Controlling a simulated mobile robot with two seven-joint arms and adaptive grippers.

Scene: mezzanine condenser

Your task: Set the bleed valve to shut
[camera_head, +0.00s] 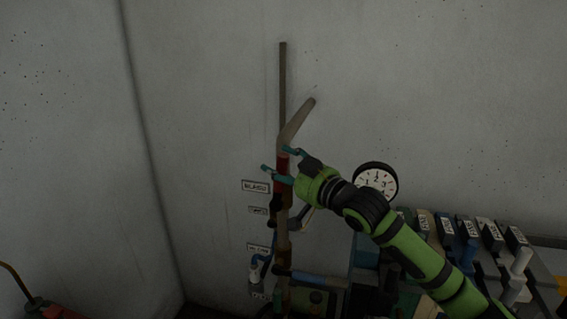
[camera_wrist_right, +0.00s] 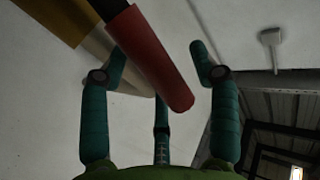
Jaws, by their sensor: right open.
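A red valve lever (camera_head: 282,162) shows on the upright pipe (camera_head: 283,80) on the wall; I take it for the bleed valve's handle, but the labels are too small to read surely. My right gripper (camera_head: 278,160) is at this lever, its teal fingers spread. In the right wrist view the red lever (camera_wrist_right: 160,60) slants down from the upper left, its rounded end between the open fingers of the right gripper (camera_wrist_right: 158,62). The fingers do not look closed on it; contact cannot be told. The gripper and arm partly hide the valve. My left gripper is out of view.
White labels (camera_head: 256,187) run down left of the pipe. A bent grey pipe (camera_head: 299,117) branches off above the gripper. A round gauge (camera_head: 376,182) sits behind my right arm. The upper wall is clear.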

